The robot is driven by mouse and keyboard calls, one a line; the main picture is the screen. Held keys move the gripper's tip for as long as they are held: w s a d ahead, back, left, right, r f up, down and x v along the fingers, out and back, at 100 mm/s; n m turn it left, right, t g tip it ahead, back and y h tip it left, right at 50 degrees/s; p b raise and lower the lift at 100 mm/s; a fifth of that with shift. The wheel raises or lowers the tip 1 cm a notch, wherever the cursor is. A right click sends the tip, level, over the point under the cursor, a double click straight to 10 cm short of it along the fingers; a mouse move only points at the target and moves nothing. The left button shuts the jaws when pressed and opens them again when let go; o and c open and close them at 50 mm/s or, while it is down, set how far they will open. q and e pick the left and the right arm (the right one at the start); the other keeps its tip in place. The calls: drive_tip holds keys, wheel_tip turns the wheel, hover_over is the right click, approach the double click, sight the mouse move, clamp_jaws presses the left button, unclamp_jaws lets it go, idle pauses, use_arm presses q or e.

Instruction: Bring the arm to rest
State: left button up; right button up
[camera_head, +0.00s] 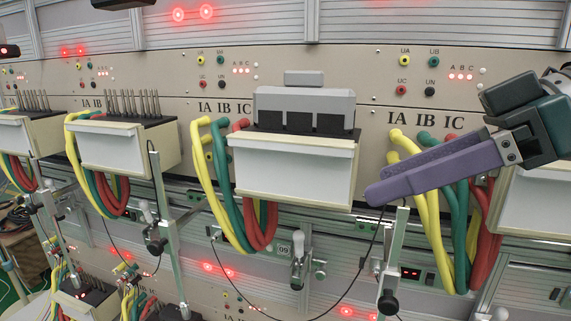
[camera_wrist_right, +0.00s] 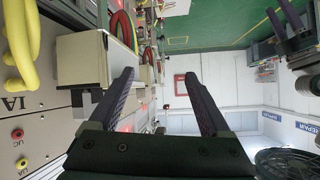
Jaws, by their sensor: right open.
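My right gripper (camera_head: 384,178) comes in from the right in the head view. Its two purple fingers point left, in front of the meter panel. They also show in the right wrist view (camera_wrist_right: 157,85), spread apart with nothing between them. The jaws are open and empty. In the right wrist view, purple fingers like those of my left gripper (camera_wrist_right: 287,20) show at the upper right, cut off by the frame edge, and their opening is unclear. A grey meter block (camera_head: 304,108) sits on a cream-and-white box (camera_head: 296,170), left of and apart from my right gripper.
Pin-topped boxes (camera_head: 125,147) stand to the left. Yellow, green and red cables (camera_head: 458,240) hang below and behind my right gripper. A metal post with a clamp (camera_head: 396,250) stands below the fingers. Green floor (camera_wrist_right: 225,25) and open room show in the right wrist view.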

drive_tip(key=s+d+f+m+h, duration=0.1)
drive_tip(key=s+f+m+h, duration=0.2)
drive_tip(key=s+f, duration=0.4)
drive_tip(key=s+d+f+m+h, duration=0.25)
drive_tip(key=s+f, duration=0.25)
drive_tip(key=f, duration=0.4)
drive_tip(key=s+d+f+m+g+h, duration=0.15)
drive_tip(key=s+d+m+h, duration=0.3)
drive_tip(key=s, duration=0.65)
wheel_tip(320, 180, up, 21)
drive_tip(key=p, duration=2.1)
drive_tip(key=shift+w+a+n+p, duration=0.25)
drive_tip(key=shift+w+n+p, duration=0.05)
drive_tip(key=shift+w+p, duration=0.1)
drive_tip(key=shift+r+t, duration=0.1)
drive_tip(key=shift+t, duration=0.15)
